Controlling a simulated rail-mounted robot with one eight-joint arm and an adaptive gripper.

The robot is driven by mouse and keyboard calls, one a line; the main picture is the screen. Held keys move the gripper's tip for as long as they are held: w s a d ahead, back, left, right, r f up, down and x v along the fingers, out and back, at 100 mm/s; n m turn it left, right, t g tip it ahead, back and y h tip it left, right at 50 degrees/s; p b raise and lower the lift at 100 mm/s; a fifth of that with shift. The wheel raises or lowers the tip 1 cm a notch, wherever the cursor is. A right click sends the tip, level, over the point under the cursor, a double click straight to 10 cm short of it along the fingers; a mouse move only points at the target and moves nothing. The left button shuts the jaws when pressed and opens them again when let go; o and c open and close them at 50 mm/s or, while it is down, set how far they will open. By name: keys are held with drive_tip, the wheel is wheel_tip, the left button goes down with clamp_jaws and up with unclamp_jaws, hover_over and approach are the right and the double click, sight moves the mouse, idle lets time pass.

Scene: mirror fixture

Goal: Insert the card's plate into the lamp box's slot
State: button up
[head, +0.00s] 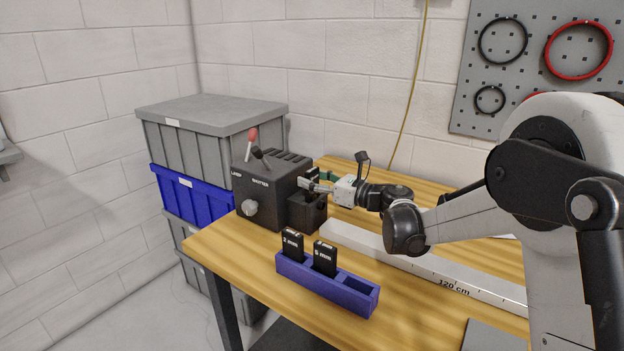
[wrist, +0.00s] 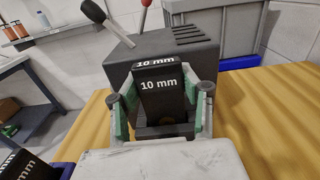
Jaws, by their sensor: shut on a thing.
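The black lamp box (head: 262,192) stands at the left end of the wooden table, marked LAMP and SHUTTER. A lower black block (head: 307,212) adjoins its right side. My gripper (head: 312,184) is at that block, reaching in from the right. In the wrist view, my gripper (wrist: 160,103) is shut on the black card (wrist: 159,84), marked 10 mm, with green pads on both sides. The card is upright, in front of the lamp box (wrist: 200,50). Its lower end meets dark parts of the block, and I cannot tell whether its plate is in the slot.
A blue rack (head: 326,288) in front holds two black cards (head: 292,246) and (head: 324,258); its right-hand place is empty. A long white rail (head: 425,270) with a scale runs right from the block. Stacked bins (head: 212,130) stand behind the lamp box.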

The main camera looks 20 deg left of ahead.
drive_tip(key=shift+f+b, duration=0.55)
drive_tip(key=shift+f, duration=0.3)
drive_tip(key=o, duration=1.3)
drive_tip(key=v, duration=1.2)
drive_tip(key=shift+r, duration=0.1)
